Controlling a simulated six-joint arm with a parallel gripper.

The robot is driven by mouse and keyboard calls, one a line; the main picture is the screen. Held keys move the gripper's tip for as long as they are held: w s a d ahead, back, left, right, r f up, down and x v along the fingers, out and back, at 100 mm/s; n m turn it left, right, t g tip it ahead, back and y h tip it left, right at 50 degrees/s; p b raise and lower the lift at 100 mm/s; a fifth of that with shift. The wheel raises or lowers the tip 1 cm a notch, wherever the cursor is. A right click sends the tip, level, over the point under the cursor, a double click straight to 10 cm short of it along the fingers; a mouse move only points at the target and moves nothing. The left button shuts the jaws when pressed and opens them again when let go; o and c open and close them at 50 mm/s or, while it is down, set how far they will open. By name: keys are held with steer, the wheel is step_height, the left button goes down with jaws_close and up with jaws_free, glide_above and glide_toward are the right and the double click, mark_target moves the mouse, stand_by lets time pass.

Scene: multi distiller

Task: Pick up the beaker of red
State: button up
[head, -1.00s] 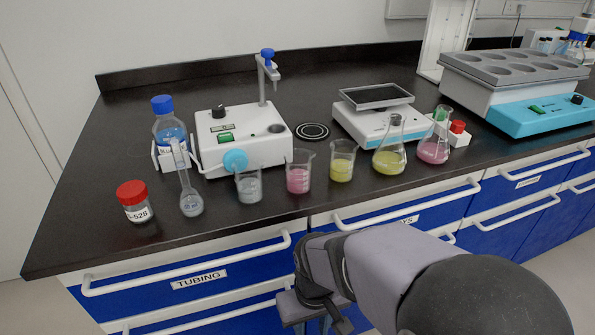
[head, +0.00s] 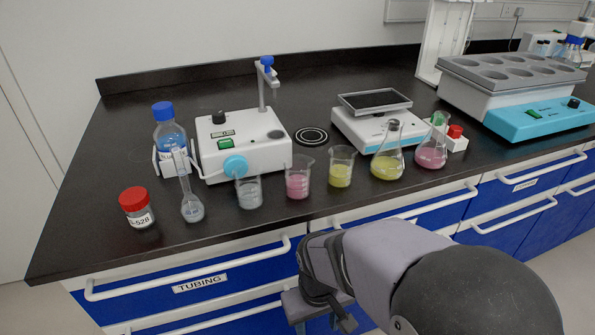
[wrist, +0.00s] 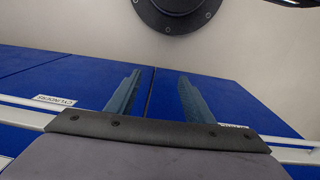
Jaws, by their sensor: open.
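The beaker of red (head: 298,180) holds pinkish-red liquid and stands upright near the front edge of the black bench in the head view. A beaker of clear liquid (head: 249,190) stands to its left and a beaker of yellow liquid (head: 341,169) to its right. My gripper (head: 327,322) is low in front of the blue drawers, below the bench top and apart from the beakers; the frame's bottom cuts it off. In the wrist view my gripper (wrist: 160,90) has two fingers spread apart with nothing between them. No beaker shows in that view.
A stirrer-like white device (head: 243,145) and a balance (head: 375,120) stand behind the beakers. Flasks of yellow (head: 387,166) and pink (head: 431,157) stand right. A volumetric flask (head: 191,207) and red-capped jar (head: 138,208) stand left. Drawer handles (head: 190,278) jut out near my gripper.

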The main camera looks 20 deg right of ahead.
mark_target(305, 166)
steer(key=d+r+n+t+h+p, duration=0.1)
steer(key=d+r+n+p, duration=0.3)
steer(key=d+r+p, duration=1.15)
steer(key=d+r+n+h+p, duration=0.1)
steer(key=d+r+n+p, duration=0.2)
steer(key=d+r+p, duration=1.25)
steer(key=w+a+f+t+y+p, duration=0.1)
steer(key=w+a+y+p, duration=0.1)
steer(key=a, duration=0.6)
steer(key=w+a+f+n+t+y+p, duration=0.1)
steer(key=w+a+t+y+p, duration=0.1)
steer(key=a, duration=0.5)
steer(key=w+a+f+t+y+p, duration=0.1)
steer(key=w+a+y+p, duration=0.1)
steer(key=a, duration=0.6)
steer(key=shift+a+f+n+t+y+p, duration=0.15)
steer(key=shift+a+n+t+y+p, duration=0.15)
steer(key=shift+y+p, duration=0.5)
steer(key=w+a+r+t+y, duration=0.1)
steer(key=t, duration=0.1)
steer(key=w+a+r+m+t+y+b, duration=0.1)
steer(key=w+r+t, duration=0.1)
steer(key=shift+w+a+r+m+t, duration=0.2)
steer(key=shift+a+m+t, duration=0.1)
steer(key=shift+a+t, duration=0.1)
steer(key=shift+w+d+r+t+y, duration=0.2)
steer(key=shift+w+r+t+y, duration=0.15)
steer(key=shift+r+t, duration=0.3)
steer(key=shift+p+x, duration=1.15)
steer(key=shift+x, duration=2.5)
